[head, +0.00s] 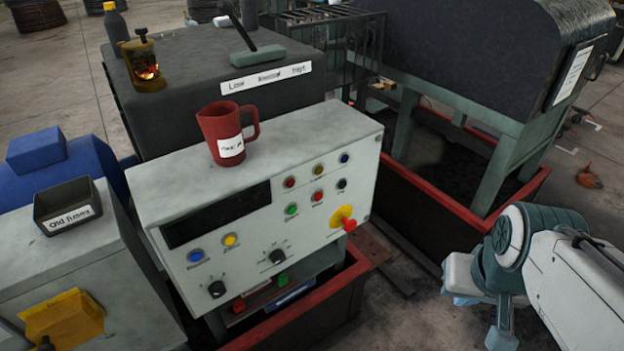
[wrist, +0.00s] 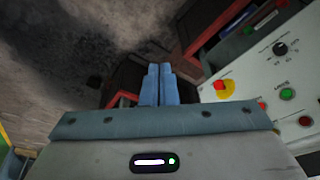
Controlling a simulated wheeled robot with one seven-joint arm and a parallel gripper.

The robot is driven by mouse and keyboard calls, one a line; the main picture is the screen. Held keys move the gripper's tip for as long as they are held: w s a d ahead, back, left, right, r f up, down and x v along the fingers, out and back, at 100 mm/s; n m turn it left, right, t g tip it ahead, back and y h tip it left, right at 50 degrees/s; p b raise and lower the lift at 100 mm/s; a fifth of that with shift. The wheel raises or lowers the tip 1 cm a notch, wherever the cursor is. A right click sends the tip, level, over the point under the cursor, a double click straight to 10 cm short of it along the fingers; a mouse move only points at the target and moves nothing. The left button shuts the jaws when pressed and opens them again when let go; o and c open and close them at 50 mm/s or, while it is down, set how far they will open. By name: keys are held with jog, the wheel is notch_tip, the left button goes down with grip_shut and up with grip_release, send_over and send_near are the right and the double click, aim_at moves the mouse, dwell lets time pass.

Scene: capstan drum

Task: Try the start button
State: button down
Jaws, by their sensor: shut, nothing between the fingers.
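The grey control panel (head: 250,200) faces me in the middle of the head view, and part of it shows at the right of the wrist view (wrist: 275,65). A green button (head: 291,209) with a small blurred label sits on its right half, left of a red button (head: 317,196). The green button shows in the wrist view (wrist: 287,94) too. A red mushroom button on a yellow plate (head: 344,218) is at the panel's lower right. My gripper (wrist: 160,68) is shut and empty, apart from the panel, on the side of the mushroom button.
A red mug (head: 222,135) stands on the panel's top. A red-rimmed frame (head: 310,305) surrounds the base. An "Old fuses" tray (head: 68,207) is at left.

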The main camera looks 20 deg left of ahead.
jog(key=w+d+f+n+g+h, duration=0.2)
jog(key=d+f+n+g+h, duration=0.15)
jog(key=f+n+h, duration=0.35)
jog(key=w+a+n+t+h, duration=0.3)
jog(key=w+n+t+h, duration=0.2)
jog(key=w+t+h, duration=0.25)
jog(key=w+a+f+n+t+y, duration=0.1)
jog(key=w+a+n+t+y, duration=0.1)
jog(key=w+a+n+t, duration=0.3)
jog(key=w+a+n+t+y, duration=0.1)
jog(key=a+n+t+y, duration=0.15)
jog(key=a, duration=0.35)
jog(key=a+f+n+t+y, duration=0.2)
jog(key=a+n+y, duration=0.3)
jog(key=a, duration=0.3)
jog(key=s+a+f+n+t+y, duration=0.1)
jog(key=a+f+n+t+y, duration=0.2)
jog(key=a, duration=0.5)
jog(key=f+n+y, duration=0.1)
jog(key=n+y, duration=0.1)
jog(key=y, duration=0.1)
jog(key=shift+s+y+b, duration=0.2)
jog(key=shift+y+b, duration=0.1)
jog(key=shift+y, duration=0.1)
